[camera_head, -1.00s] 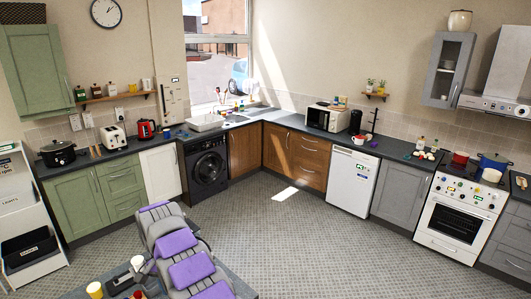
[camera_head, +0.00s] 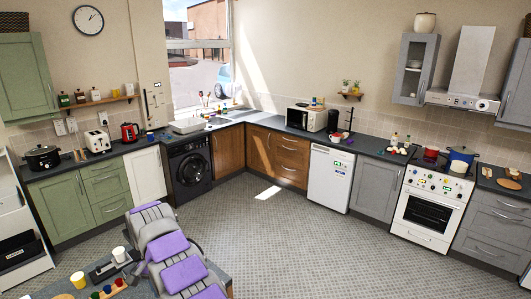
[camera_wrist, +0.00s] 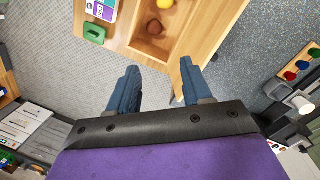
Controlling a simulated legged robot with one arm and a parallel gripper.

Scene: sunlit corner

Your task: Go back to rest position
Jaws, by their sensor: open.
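My arm, purple and grey, lies folded at the bottom of the head view; its end is not clearly seen there. In the wrist view my gripper (camera_wrist: 157,78) has two dark blue fingers standing well apart, with nothing held between them. Beyond the fingers are the grey floor and a light wooden box.
The wooden box (camera_wrist: 150,53) holds a brown round thing and a yellow one. A dark counter (camera_head: 57,285) at the lower left bears a white cup (camera_head: 119,254) and small coloured items. Kitchen units line the walls; the grey floor (camera_head: 300,240) is clear in the middle.

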